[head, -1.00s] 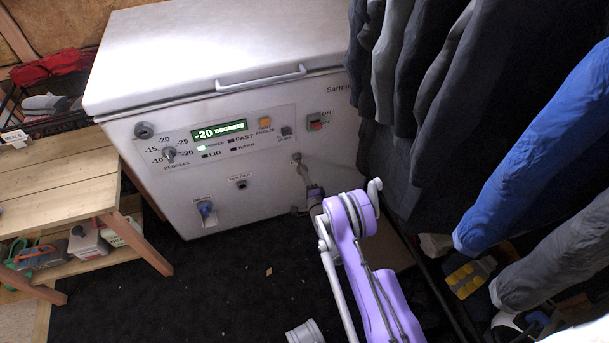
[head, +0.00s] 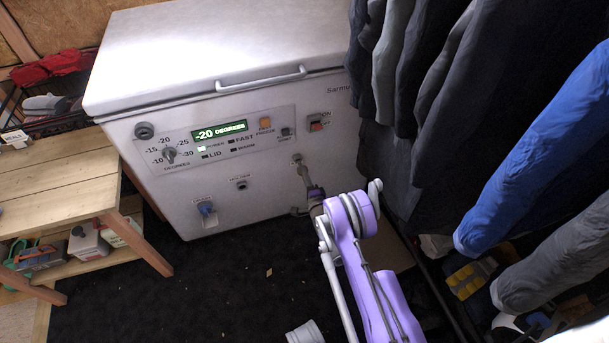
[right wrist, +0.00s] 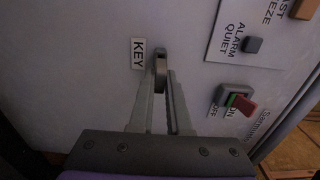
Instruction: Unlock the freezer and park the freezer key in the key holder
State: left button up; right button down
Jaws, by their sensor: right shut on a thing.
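The white chest freezer (head: 230,65) stands at the back with its lid down. A grey metal key (right wrist: 161,66) sits at the freezer front beside the KEY label (right wrist: 138,54); its tip is hidden. My right gripper (right wrist: 161,82) is shut on the key's head, and in the head view the gripper (head: 302,172) reaches the lower right of the control panel. A small dark fitting (head: 242,185) under a label sits left of it on the freezer front; the label is too blurred to read surely, so I cannot tell if it is the key holder. My left gripper is not in view.
A wooden table (head: 55,185) with a lower shelf stands at left. Dark clothes (head: 430,110) and a blue sleeve (head: 530,150) hang close at right. A red on/off switch (right wrist: 243,104) is right of the key. The dark floor (head: 200,285) before the freezer is mostly clear.

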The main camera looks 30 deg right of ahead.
jog(key=shift+b+x, duration=0.4)
jog(key=shift+x, duration=1.25)
jog(key=c, duration=0.8)
grip_release()
jog(key=p+v, duration=0.1)
jog(key=v, duration=0.6)
jog(key=shift+s+p, duration=0.3)
